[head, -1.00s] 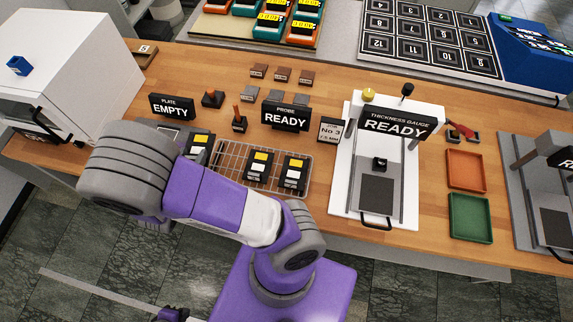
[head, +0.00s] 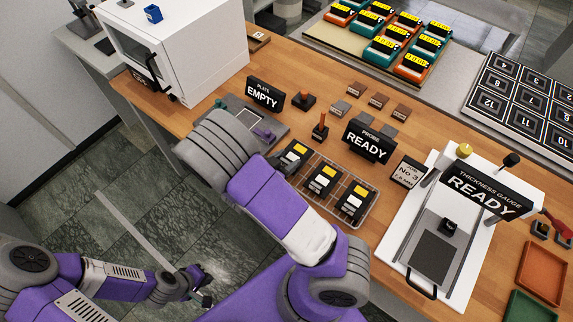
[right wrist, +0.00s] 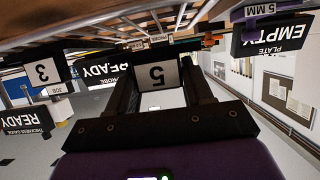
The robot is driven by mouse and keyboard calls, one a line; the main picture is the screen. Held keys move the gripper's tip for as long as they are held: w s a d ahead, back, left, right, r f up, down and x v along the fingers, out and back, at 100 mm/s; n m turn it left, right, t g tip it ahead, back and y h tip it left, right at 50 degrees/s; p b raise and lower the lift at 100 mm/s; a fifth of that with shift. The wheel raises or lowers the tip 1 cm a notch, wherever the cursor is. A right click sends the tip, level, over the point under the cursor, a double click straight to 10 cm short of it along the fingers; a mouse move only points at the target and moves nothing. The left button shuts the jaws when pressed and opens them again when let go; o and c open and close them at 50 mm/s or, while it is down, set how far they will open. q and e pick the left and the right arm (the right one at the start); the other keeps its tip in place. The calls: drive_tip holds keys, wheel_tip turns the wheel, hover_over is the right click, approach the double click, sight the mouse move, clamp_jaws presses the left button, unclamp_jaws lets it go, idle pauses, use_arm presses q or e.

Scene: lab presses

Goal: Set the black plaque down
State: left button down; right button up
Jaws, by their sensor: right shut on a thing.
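The black plaque (head: 295,158) shows beside my right arm's elbow in the head view, with a yellow label on top. It is over or at the left end of the wire rack (head: 313,205); I cannot tell whether it touches. Two similar black plaques (head: 323,180) (head: 357,200) stand in the rack. My left gripper (head: 203,288) is low, away from the table; its jaws are unclear.
The PLATE EMPTY sign (head: 263,95) and PROBE READY sign (head: 369,141) stand behind the rack. The No 3 card (head: 408,171) and thickness gauge (head: 440,245) are on the right. A white cabinet (head: 185,50) is at the left. Small stands with orange handles (head: 319,130) are close behind.

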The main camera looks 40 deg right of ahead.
drive_tip(key=shift+f, duration=0.95)
drive_tip(key=shift+f, duration=0.1)
drive_tip(key=shift+f, duration=0.15)
drive_tip(key=o, duration=1.1)
drive_tip(key=shift+r, duration=0.25)
drive_tip(key=shift+a+r, duration=0.15)
drive_tip(key=shift+a, duration=0.15)
drive_tip(key=p+v, duration=0.2)
drive_tip(key=v, duration=0.9)
drive_tip(key=shift+s+a, duration=0.1)
drive_tip(key=shift+a, duration=0.05)
